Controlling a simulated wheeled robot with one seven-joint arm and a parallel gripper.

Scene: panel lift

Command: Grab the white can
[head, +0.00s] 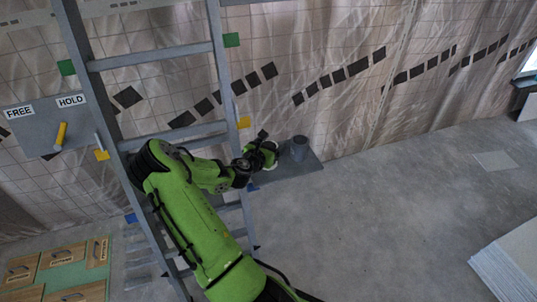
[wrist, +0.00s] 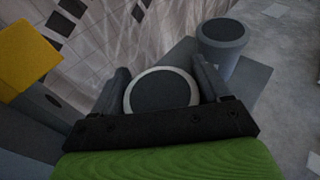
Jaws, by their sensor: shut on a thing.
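The white can (wrist: 161,92) is between the two fingers of my gripper (wrist: 163,88) in the wrist view. Its pale rim and dark round top show, and the gripper's black palm hides its near side. A little of the white can (head: 272,167) shows there at the gripper, mostly hidden. I cannot tell whether the can touches the board.
A grey can (head: 299,148) stands on the grey board (head: 300,168), just right of my gripper, and also shows in the wrist view (wrist: 222,46). A metal ladder (head: 160,56) rises at the left, close to my arm. The floor to the right is mostly clear, with stacked panels (head: 508,262) at the edge.

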